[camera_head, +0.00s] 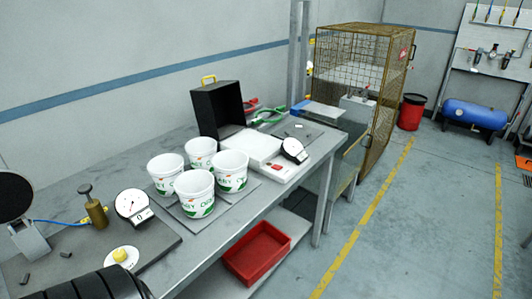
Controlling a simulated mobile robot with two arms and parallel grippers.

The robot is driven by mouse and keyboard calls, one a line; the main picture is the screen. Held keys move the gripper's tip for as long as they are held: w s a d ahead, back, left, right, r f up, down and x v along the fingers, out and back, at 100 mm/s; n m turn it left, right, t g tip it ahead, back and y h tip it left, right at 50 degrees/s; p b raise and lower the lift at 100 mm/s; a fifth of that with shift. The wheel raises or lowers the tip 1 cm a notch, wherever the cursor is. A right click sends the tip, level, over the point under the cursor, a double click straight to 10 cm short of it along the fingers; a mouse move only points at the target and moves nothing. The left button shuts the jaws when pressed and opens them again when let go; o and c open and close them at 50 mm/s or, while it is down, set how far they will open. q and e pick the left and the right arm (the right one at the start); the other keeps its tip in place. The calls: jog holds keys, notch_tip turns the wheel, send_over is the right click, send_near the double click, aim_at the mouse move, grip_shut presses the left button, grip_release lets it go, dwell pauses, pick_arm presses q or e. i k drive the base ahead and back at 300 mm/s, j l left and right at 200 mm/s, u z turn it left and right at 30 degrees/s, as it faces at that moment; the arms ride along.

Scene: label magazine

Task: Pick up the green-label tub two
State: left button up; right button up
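Several white open tubs with green lettering and small orange marks stand upright in a close group on a grey mat (254,186) on the workbench. One is at the left (165,174), one at the back (200,153), one at the front (195,196) and one at the right (231,172). They look alike, and I cannot tell which one is tub two. Neither of my grippers is in view.
A red bin (257,252) sits below the bench.

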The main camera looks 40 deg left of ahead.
aim_at(231, 167)
jog(key=i, duration=2.2)
jog(key=i+u, duration=0.3)
jog(key=u, duration=0.2)
jog(key=i+l+u, duration=0.15)
jog(key=u, duration=0.35)
jog(key=i+l+u, duration=0.25)
jog(key=u, duration=0.2)
jog(key=i+l, duration=0.05)
